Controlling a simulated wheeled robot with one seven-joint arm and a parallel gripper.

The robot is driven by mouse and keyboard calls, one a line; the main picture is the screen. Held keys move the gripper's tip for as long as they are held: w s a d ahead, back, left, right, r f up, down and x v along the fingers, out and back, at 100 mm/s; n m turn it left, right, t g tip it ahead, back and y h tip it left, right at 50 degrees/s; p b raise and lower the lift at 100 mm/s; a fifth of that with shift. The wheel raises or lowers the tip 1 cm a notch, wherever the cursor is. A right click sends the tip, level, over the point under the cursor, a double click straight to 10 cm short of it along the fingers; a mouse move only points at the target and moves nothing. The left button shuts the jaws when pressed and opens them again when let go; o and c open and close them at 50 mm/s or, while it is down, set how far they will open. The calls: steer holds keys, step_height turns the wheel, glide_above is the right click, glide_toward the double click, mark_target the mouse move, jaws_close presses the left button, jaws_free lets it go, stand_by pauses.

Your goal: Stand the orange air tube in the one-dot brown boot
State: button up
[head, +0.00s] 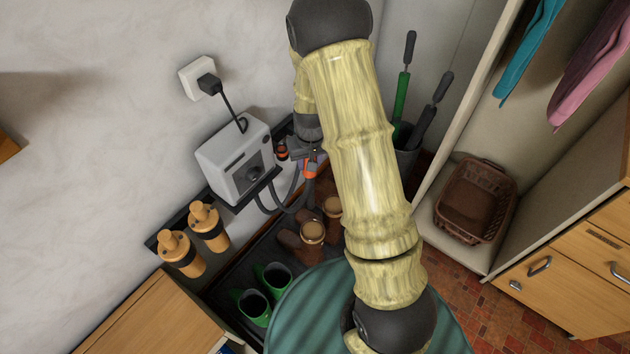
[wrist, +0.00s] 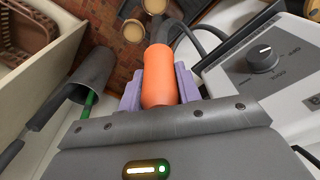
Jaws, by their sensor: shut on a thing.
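My gripper (head: 310,160) is shut on the orange air tube (wrist: 157,77), with a purple finger on each side of it in the wrist view. The tube (head: 310,171) also shows small below my gripper in the head view, in front of the grey machine, with a dark hose near it. Two brown boots with tan tops stand on the dark tray below: a nearer one (head: 312,233) and a farther one (head: 333,206), partly behind my arm. Their tops also show in the wrist view (wrist: 132,31). I cannot make out any dots on them.
The grey machine (head: 234,160) hangs on the wall, hoses (head: 284,202) looping below. Two orange-tan fittings (head: 181,254) sit on the rail at left. Green boots (head: 252,304) stand nearer on the tray. An umbrella stand (head: 405,160) is behind my arm; a brown basket (head: 474,203) is right.

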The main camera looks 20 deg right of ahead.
mark_target(311, 177)
steer(key=shift+f, duration=0.1)
steer(key=shift+n, duration=0.5)
steer(key=f+b, duration=0.2)
steer(key=b, duration=0.1)
steer(key=s+f+b, duration=0.1)
steer(key=f+b, duration=0.1)
steer(key=b, duration=0.1)
steer(key=f+b, duration=0.2)
steer(key=b, duration=0.1)
steer(key=shift+s+f, duration=0.35)
steer(key=shift+f, duration=0.05)
steer(key=shift+s+f+b, duration=0.2)
steer(key=shift+f+b, duration=0.2)
steer(key=shift+b, duration=0.2)
steer(key=shift+r, duration=0.1)
step_height(311, 177, down, 6)
steer(key=b, duration=0.5)
steer(key=shift+r, duration=0.25)
step_height(311, 177, down, 19)
steer(key=b, duration=1.1)
steer(key=shift+f+b, duration=0.15)
steer(key=shift+b, duration=0.15)
